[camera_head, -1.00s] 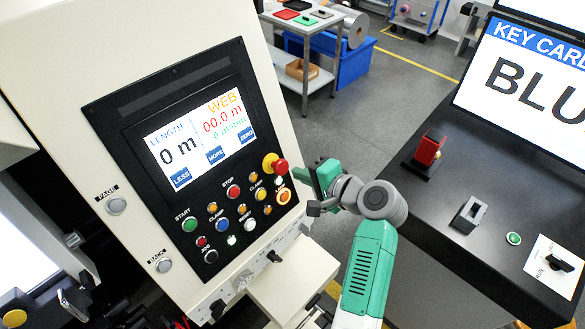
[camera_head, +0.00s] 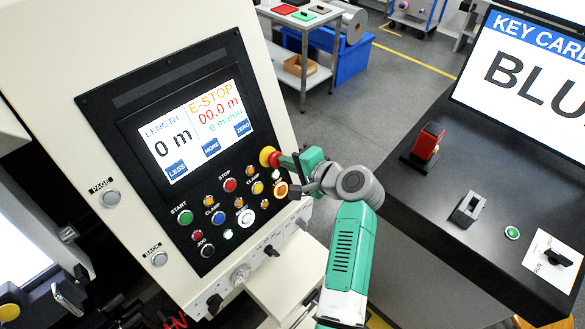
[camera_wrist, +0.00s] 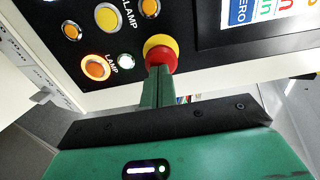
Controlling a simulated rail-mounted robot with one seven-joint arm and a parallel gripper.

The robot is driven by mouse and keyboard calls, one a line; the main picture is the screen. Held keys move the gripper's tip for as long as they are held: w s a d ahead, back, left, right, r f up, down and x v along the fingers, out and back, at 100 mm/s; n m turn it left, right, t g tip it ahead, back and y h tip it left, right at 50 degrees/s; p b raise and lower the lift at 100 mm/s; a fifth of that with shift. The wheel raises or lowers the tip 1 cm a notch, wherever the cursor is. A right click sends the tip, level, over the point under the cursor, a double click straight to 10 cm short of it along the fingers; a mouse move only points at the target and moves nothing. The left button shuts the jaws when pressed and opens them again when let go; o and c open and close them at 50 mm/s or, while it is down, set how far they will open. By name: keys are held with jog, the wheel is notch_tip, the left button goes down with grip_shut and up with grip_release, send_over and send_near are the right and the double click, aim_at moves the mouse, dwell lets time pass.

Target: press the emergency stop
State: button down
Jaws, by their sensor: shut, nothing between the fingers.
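The emergency stop, a red mushroom button on a yellow collar (camera_head: 267,156), sits at the upper right of the button panel (camera_head: 130,130). It also shows in the wrist view as a red button (camera_wrist: 161,60). My gripper (camera_head: 283,161) is shut and empty, with its green fingertips against the red button's face. In the wrist view the fingertips (camera_wrist: 159,75) meet the button's near edge and cover part of it. The panel screen (camera_head: 196,132) reads "E-STOP" in orange above "00.0 m".
Several lit coloured buttons, including an orange LAMP button (camera_head: 280,188), sit close below the stop. A grey trolley (camera_head: 300,50) stands behind.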

jog(key=shift+a+f, duration=0.45)
jog(key=shift+a, duration=0.05)
jog(key=p+v, duration=0.2)
jog(key=v, duration=1.3)
jog(key=shift+w+d+r, duration=0.25)
jog(key=shift+w+r, duration=0.05)
jog(key=shift+w, duration=0.05)
jog(key=s+a+r+n+t+h+p, duration=0.1)
jog(key=a+r+n+t+h+p, duration=0.15)
jog(key=r, duration=0.65)
jog(key=s+a+r+n+t+h+p, duration=0.1)
jog(key=a+r+n+t+h, duration=0.15)
jog(key=r, duration=0.65)
jog(key=s+a+r+n+t+h+p, duration=0.1)
jog(key=r+t, duration=0.2)
jog(key=r, duration=0.6)
jog(key=s+a+r+n+t+h+p, duration=0.2)
jog(key=s+r+t, duration=0.5)
jog(key=s+r, duration=0.9)
notch_tip(320, 180, up, 2)
jog(key=shift+a+r+n+h, duration=0.15)
jog(key=shift+a+n+h, duration=0.35)
jog(key=shift+a+h, duration=0.35)
